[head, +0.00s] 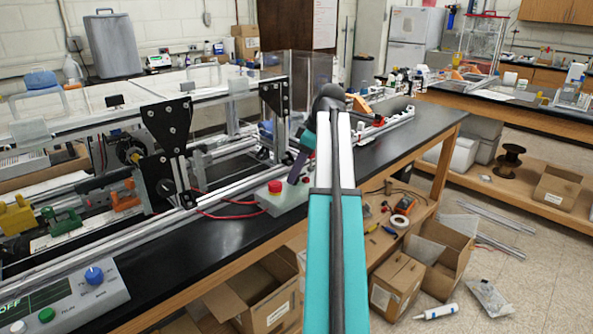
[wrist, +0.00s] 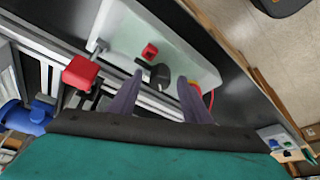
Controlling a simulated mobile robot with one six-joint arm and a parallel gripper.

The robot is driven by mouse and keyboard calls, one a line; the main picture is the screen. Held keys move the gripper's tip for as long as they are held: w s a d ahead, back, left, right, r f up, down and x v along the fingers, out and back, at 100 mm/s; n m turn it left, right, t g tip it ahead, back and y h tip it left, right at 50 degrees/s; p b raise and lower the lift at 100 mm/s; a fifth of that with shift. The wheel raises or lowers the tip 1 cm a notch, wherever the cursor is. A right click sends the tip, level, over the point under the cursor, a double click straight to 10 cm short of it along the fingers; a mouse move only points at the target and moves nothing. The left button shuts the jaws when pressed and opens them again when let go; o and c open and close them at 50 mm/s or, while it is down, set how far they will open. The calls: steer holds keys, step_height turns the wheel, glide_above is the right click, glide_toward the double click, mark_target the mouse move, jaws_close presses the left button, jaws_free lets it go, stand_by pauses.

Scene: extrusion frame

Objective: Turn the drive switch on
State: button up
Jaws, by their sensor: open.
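A pale control box (head: 286,200) sits at the bench edge, with a round red button (head: 275,186) on its left part. In the wrist view, the box (wrist: 120,38) carries a small red part (wrist: 150,50) and a dark knob-like part (wrist: 160,77); a larger red part (wrist: 80,72) shows at left. I see no readable label saying which is the drive switch. My gripper (head: 293,178) is over the box, fingers pointing down. In the wrist view, its two dark fingers (wrist: 160,75) are apart, with the dark part between their tips. Contact cannot be told.
Aluminium rails (head: 180,220) and black brackets (head: 166,125) stand left of the box. A panel with a blue knob (head: 94,275) and an OFF display is at lower left. A red cable (head: 225,214) runs by the box. The black benchtop (head: 375,150) behind is partly clear.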

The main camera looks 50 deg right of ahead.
steer(key=c, duration=1)
steer(key=shift+a, duration=0.1)
